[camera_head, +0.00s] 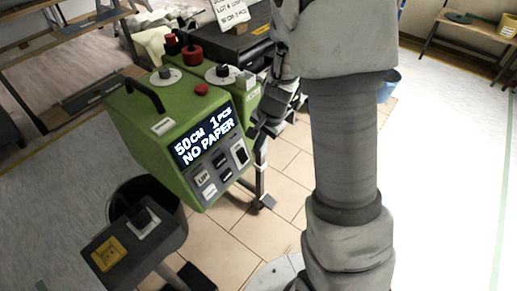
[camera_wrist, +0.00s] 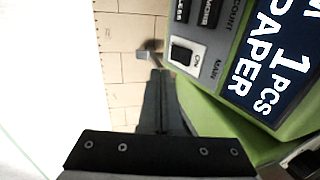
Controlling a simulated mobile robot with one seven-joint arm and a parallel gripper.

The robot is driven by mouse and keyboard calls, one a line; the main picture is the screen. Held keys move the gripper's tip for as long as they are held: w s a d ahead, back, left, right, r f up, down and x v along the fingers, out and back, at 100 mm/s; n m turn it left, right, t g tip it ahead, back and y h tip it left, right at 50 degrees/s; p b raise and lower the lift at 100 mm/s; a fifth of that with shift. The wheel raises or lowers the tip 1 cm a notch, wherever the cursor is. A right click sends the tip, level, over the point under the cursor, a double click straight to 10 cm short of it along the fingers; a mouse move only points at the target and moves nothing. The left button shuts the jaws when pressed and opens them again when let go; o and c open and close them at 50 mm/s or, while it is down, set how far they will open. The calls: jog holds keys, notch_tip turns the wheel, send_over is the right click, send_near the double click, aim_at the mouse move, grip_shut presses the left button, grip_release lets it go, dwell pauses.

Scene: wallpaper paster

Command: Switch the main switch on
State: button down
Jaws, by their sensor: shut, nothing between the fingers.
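The main switch (camera_wrist: 184,52) is a dark and white rocker in a white frame on the green machine's front panel, with "MAIN" and "ON" printed beside it. It also shows at the right of the panel in the head view (camera_head: 240,153). I cannot tell its rocker position for sure. My gripper (camera_wrist: 160,76) is shut and empty. In the wrist view its tips lie just below and left of the switch, with a small gap in the picture. In the head view my gripper (camera_head: 260,128) is beside the machine's right edge, partly hidden by my arm.
The green machine (camera_head: 150,125) has a lit display (camera_head: 204,138) reading "50CM 1PCS NO PAPER". Other switches (camera_head: 206,177) sit beside the main one. A dark box with a yellow plate (camera_head: 108,254) stands at the lower left. Tiled floor (camera_head: 240,230) is open below.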

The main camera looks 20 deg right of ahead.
notch_tip(320, 180, up, 5)
jog(key=shift+r+p, duration=0.1)
jog(key=shift+p, duration=0.55)
jog(key=s+r+n+t+h+p, duration=0.1)
jog(key=s+r+n+p, duration=0.4)
jog(key=s+r, duration=0.5)
jog(key=s+a+r+n+t+p, duration=0.1)
jog(key=s+r+n+p, duration=0.4)
jog(key=r, duration=1.5)
jog(key=s+t+p, duration=0.1)
jog(key=s, duration=0.4)
jog(key=shift+s+a+r+n+h, duration=0.2)
jog(key=shift+r+n+h, duration=0.1)
jog(key=shift+n+h, duration=0.1)
